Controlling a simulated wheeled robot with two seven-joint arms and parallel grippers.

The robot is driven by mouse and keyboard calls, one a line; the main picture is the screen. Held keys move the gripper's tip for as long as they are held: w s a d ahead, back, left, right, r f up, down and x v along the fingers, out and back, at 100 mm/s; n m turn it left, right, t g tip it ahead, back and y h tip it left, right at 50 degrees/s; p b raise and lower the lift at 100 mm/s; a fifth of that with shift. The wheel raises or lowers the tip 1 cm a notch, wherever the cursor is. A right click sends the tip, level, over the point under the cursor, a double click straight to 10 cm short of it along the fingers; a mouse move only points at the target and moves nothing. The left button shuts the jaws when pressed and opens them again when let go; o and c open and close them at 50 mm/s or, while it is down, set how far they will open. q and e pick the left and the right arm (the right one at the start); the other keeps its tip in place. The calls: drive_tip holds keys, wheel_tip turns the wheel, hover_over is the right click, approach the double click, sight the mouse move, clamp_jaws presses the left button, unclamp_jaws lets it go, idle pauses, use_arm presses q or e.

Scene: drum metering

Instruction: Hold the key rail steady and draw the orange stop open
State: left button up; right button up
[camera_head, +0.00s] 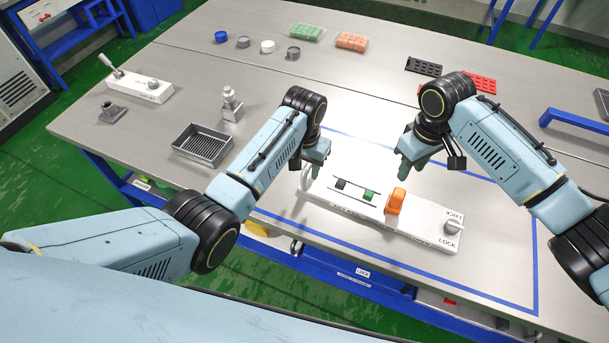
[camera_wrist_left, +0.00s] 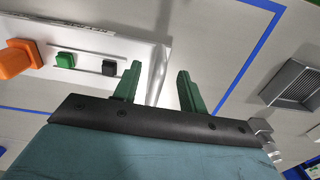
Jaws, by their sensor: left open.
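The white key rail (camera_head: 420,226) is a long block on the table with a dark key (camera_head: 340,183), a green key (camera_head: 369,195) and the upright orange stop (camera_head: 396,201). My left gripper (camera_head: 311,176) is open at the rail's left end. In the left wrist view its fingers (camera_wrist_left: 158,88) stand apart, with the rail's end edge (camera_wrist_left: 160,68) showing between them; contact cannot be told. The orange stop (camera_wrist_left: 20,58) and both keys show there at the left. My right gripper (camera_head: 407,168) hangs behind and above the orange stop, apart from it; its jaw opening is unclear.
A grey knob (camera_head: 453,226) marked LOCK stands at the rail's right end. Blue tape (camera_head: 350,140) borders this area. Caps and coloured packs lie at the back. The table's front edge is close.

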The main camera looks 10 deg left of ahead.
sight(305, 175)
use_arm(q)
drive_tip(key=shift+f, duration=2.5)
drive_tip(key=shift+c, duration=0.3)
clamp_jaws()
